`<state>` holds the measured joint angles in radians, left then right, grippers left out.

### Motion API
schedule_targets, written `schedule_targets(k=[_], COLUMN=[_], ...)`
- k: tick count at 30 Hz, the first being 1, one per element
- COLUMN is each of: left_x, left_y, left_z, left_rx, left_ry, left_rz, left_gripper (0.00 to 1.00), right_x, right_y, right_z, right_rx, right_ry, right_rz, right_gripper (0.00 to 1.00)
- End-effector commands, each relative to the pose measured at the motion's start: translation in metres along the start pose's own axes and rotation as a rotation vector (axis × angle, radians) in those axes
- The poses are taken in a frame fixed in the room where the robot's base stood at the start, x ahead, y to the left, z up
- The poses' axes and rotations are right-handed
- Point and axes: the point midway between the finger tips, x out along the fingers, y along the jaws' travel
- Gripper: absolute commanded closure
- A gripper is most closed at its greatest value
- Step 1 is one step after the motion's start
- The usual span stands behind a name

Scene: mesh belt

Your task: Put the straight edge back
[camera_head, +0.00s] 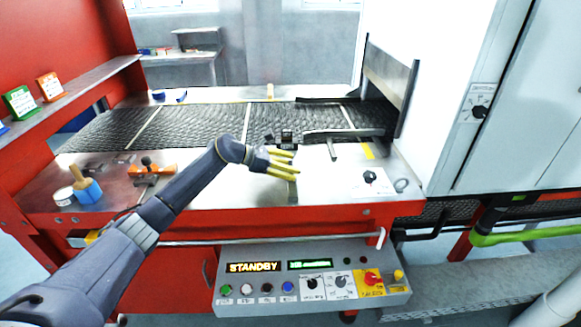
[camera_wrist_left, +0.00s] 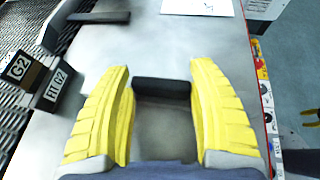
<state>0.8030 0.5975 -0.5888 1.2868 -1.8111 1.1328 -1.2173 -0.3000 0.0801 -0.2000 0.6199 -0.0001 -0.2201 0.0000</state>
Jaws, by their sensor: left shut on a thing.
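My left gripper (camera_head: 296,163) is over the pale metal ledge in front of the mesh belt, its yellow fingers pointing right. It is shut on a thin grey-dark piece (camera_head: 293,190), which seems to be the straight edge; it shows just below the fingers. In the left wrist view, the dark end of this piece (camera_wrist_left: 162,88) lies between the two yellow fingers (camera_wrist_left: 160,105). The fingers hide part of it in the head view, so its full length cannot be told.
Dark blocks marked G2 (camera_wrist_left: 28,72) stand by the belt's edge. A dark bar (camera_wrist_left: 98,17) lies on the ledge beyond. The control panel (camera_head: 310,285) is below. A white card (camera_head: 371,183) lies right.

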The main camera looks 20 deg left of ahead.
Motion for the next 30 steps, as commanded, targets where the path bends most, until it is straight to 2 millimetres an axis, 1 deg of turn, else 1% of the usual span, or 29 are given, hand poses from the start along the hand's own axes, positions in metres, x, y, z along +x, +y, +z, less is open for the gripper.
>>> schedule_targets(k=[6, 7, 12, 19, 22, 26, 30], left_x=[0.001, 0.001, 0.001, 0.001, 0.000, -0.014, -0.038], left_y=[0.000, 0.000, 0.000, 0.000, 0.000, 0.001, 0.001], left_z=[-0.002, -0.003, -0.003, -0.002, 0.001, 0.000, -0.001], left_rx=[0.001, 0.000, 0.000, 0.000, 0.000, 0.000, 0.002], left_ry=[-0.002, 0.000, 0.000, 0.000, 0.000, 0.001, 0.002], left_rz=[0.000, 0.000, 0.000, 0.000, 0.000, 0.001, 0.002], left_gripper=[0.88, 0.36, 0.17, 0.17, 0.17, 0.17, 0.17], right_x=[0.000, 0.000, 0.000, 0.000, 0.000, 0.000, 0.000], right_y=[0.000, 0.000, 0.000, 0.000, 0.000, 0.000, 0.000], right_z=[0.000, 0.000, 0.000, 0.000, -0.001, -0.001, -0.001], right_rx=[0.000, 0.000, 0.000, 0.000, 0.000, 0.000, 0.000], right_ry=[0.000, 0.000, 0.000, 0.001, 0.001, 0.001, 0.001], right_rz=[0.000, 0.000, 0.000, 0.000, 0.000, 0.000, 0.000], right_gripper=[0.56, 0.56, 0.56, 0.56, 0.56, 0.56, 0.56])
